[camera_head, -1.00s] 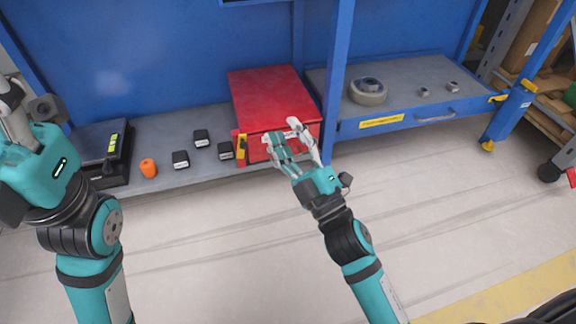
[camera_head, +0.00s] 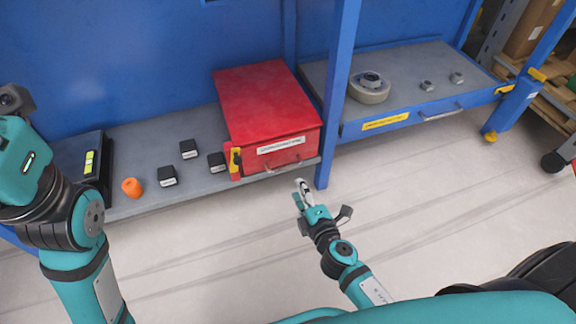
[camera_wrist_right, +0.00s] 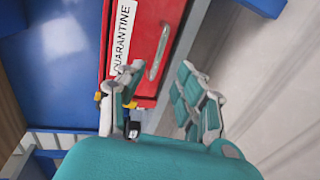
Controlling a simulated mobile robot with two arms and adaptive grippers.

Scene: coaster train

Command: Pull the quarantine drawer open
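The quarantine drawer (camera_head: 282,154) is the front of a red box (camera_head: 265,100) on the grey bench, with a white label and a metal handle (camera_head: 284,167). It looks shut. In the right wrist view the drawer handle (camera_wrist_right: 159,52) lies ahead, above the gap between the fingers and apart from them. My right gripper (camera_head: 301,190) is below and slightly right of the handle, empty. Its fingers are spread in the wrist view (camera_wrist_right: 163,92). My left gripper (camera_head: 12,100) is at the far left edge, partly cut off; its finger state is unclear.
A yellow-and-red fitting (camera_head: 235,161) is at the drawer's left edge. A blue post (camera_head: 335,100) stands close to the box's right. The floor in front is clear.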

